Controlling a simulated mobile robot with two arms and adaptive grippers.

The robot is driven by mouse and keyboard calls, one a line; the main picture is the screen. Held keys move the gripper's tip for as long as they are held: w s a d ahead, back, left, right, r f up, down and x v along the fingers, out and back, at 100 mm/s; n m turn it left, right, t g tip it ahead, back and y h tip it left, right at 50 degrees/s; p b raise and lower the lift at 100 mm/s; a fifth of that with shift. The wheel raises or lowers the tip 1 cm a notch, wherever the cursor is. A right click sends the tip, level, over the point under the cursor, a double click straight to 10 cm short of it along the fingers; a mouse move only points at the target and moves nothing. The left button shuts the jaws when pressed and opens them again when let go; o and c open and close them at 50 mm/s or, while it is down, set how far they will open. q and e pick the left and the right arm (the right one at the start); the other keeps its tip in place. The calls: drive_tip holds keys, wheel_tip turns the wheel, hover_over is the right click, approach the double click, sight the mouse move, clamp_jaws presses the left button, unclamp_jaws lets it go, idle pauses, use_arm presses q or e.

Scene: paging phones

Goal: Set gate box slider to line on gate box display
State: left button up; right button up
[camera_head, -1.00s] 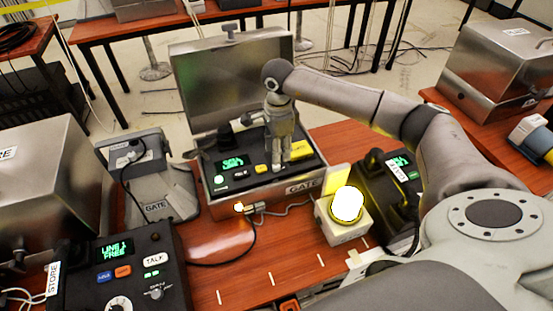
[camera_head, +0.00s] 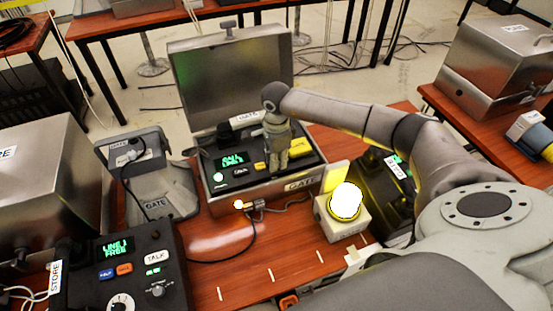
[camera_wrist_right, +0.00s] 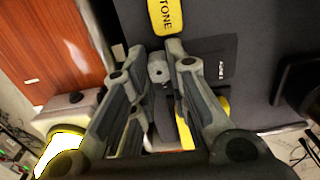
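The gate box (camera_head: 302,184) is an open metal case with a dark panel. Its green display (camera_head: 232,160) seems to read "CALL LINE" with a digit too small to be sure of. My right gripper (camera_head: 277,168) points down over the panel, right of the display. In the right wrist view, its fingers (camera_wrist_right: 156,52) are apart, with a small grey knob (camera_wrist_right: 158,70), apparently the slider, between them. I cannot tell whether they touch it. A yellow TONE button (camera_wrist_right: 165,16) lies beyond. My left gripper is not in view.
A lit lamp box (camera_head: 342,218) stands right of the gate box's front. A store console (camera_head: 130,265) reading "LINE 1 FREE" is at lower left. A grey gate handset unit (camera_head: 160,190) stands left. A cable crosses the table front.

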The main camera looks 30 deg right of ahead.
clamp_jaws()
drive_tip(key=shift+w+d+f+b, duration=0.1)
drive_tip(key=shift+w+d+b, duration=0.05)
drive_tip(key=shift+w+b, duration=0.35)
drive_tip(key=shift+w+d+f+b, duration=0.1)
drive_tip(key=shift+w+b, duration=0.25)
drive_tip(key=shift+b, duration=0.2)
drive_tip(key=shift+w+d+r+b, duration=0.1)
drive_tip(key=shift+w+b, duration=0.3)
drive_tip(key=shift+w, duration=0.2)
drive_tip(key=shift+r, duration=0.1)
drive_tip(key=o, duration=0.8)
unclamp_jaws()
drive_tip(key=shift+r, duration=0.15)
wheel_tip(320, 180, up, 12)
